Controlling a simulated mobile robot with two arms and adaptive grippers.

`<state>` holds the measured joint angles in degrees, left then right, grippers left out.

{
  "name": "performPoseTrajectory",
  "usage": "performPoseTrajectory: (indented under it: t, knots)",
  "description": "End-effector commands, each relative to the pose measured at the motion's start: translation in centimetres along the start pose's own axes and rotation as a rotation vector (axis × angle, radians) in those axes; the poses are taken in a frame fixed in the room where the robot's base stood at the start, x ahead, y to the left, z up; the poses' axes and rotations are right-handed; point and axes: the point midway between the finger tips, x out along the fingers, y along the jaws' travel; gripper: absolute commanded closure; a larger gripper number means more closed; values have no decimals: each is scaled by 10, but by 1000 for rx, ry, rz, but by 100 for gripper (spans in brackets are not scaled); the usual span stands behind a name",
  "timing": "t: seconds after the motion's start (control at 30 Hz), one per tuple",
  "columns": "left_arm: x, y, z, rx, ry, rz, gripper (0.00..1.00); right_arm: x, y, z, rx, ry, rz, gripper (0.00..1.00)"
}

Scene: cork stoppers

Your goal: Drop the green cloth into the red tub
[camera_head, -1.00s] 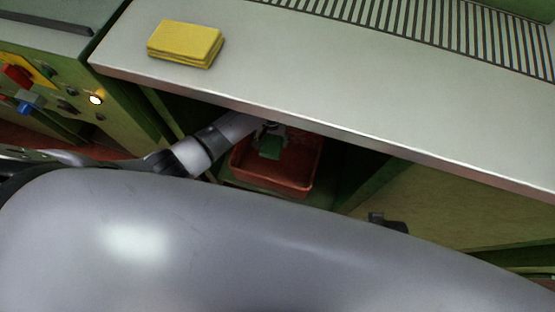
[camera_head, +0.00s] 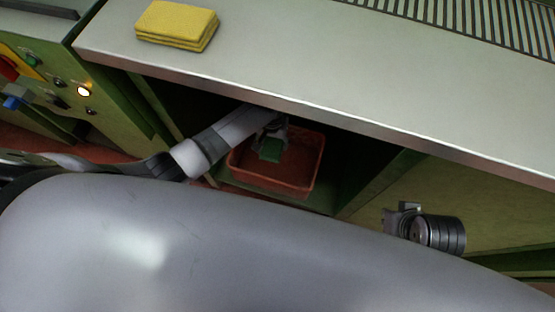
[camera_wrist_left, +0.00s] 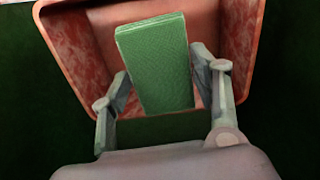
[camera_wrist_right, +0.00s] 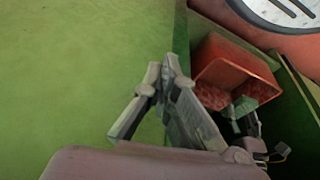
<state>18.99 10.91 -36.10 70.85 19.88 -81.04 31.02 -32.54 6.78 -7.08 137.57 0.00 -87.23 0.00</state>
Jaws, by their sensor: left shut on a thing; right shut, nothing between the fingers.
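The green cloth (camera_head: 270,149) is a folded block between the fingers of my left gripper (camera_head: 270,140). In the left wrist view the cloth (camera_wrist_left: 157,62) fills the space between the fingertips of my left gripper (camera_wrist_left: 165,85). The red tub (camera_head: 303,175) stands inside the opening under the counter, and it also shows in the left wrist view (camera_wrist_left: 72,50). The cloth appears over the tub's interior; its height above the bottom is unclear. My right gripper (camera_wrist_right: 160,80) is shut and empty beside a green panel, with the tub (camera_wrist_right: 230,62) to its right.
A stack of yellow cloths (camera_head: 176,25) lies on the grey counter (camera_head: 290,60). The counter's front edge overhangs the opening. A control panel with knobs and a lit lamp (camera_head: 83,91) is at the left. A light green panel (camera_head: 480,210) stands right of the opening.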

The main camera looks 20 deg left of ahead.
Motion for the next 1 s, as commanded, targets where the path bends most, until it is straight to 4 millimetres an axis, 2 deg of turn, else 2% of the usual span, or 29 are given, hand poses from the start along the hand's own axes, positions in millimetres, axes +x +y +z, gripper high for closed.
performPoseTrajectory:
  t: [0.2,0.53,0.57,0.9,1.0]
  knots:
    - [5,0,0,0,1,0,67,-15,1,1,1,8,2,100]
    - [4,0,0,0,1,0,67,-19,1,1,1,9,2,100]
    - [4,0,0,0,1,0,43,-19,1,1,1,9,2,100]
    - [5,0,0,0,0,0,21,-18,1,1,1,8,2,100]
    - [5,0,0,0,0,0,21,-18,1,1,1,8,2,100]
